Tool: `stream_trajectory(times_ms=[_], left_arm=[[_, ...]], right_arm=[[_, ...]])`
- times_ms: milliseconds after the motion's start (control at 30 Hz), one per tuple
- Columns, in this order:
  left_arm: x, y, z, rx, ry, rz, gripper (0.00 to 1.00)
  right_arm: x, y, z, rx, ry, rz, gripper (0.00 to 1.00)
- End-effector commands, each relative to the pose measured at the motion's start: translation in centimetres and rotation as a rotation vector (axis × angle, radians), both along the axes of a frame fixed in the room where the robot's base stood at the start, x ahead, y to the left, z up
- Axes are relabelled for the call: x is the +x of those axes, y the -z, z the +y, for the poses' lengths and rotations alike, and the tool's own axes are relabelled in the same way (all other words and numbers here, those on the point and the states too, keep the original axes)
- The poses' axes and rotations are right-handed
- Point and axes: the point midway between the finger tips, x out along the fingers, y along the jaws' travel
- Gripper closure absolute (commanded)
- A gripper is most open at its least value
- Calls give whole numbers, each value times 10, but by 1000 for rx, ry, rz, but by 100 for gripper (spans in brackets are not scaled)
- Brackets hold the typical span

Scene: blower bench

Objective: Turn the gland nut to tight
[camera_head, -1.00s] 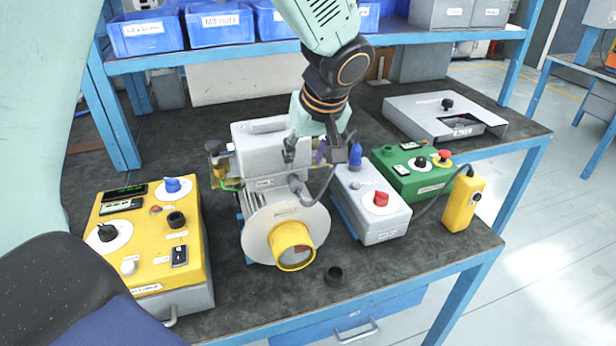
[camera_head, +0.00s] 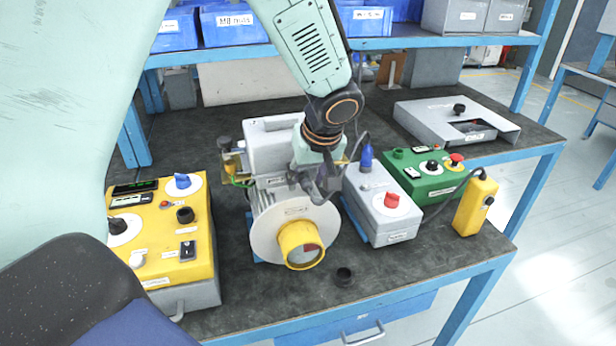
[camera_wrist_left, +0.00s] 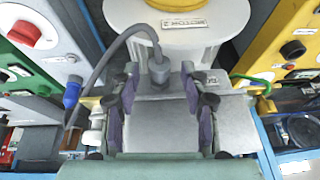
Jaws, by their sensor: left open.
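The gland nut (camera_wrist_left: 158,71) is a grey fitting where a grey cable enters the grey terminal box of the blower (camera_head: 281,222), as the left wrist view shows. My left gripper (camera_head: 322,188) hangs over the blower, just behind its white disc. Its two dark, purple-padded fingers are open, one on each side of the gland nut, with visible gaps to it. In the head view the gripper mostly hides the nut. My right gripper is in neither view.
A yellow control box (camera_head: 160,262) stands left of the blower. A grey box with a red knob (camera_head: 391,201) and a green box (camera_head: 425,186) stand to the right. The cable (camera_wrist_left: 97,72) loops beside the left finger in the wrist view.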

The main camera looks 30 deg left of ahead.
Motion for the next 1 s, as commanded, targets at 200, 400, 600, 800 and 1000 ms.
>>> stream_trajectory(times_ms=[200, 400, 600, 800, 1000], left_arm=[[1, 0, -1, 1, 1, 1, 69], [0, 0, 0, 1, 0, 2, 86], [0, 0, -1, 0, -1, 3, 100], [-1, 1, -1, 1, 0, 4, 100], [-1, 1, -1, 2, -1, 7, 100]], right_arm=[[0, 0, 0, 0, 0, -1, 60], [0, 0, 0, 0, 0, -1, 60], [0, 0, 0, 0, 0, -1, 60], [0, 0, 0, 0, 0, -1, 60], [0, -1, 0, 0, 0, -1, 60]])
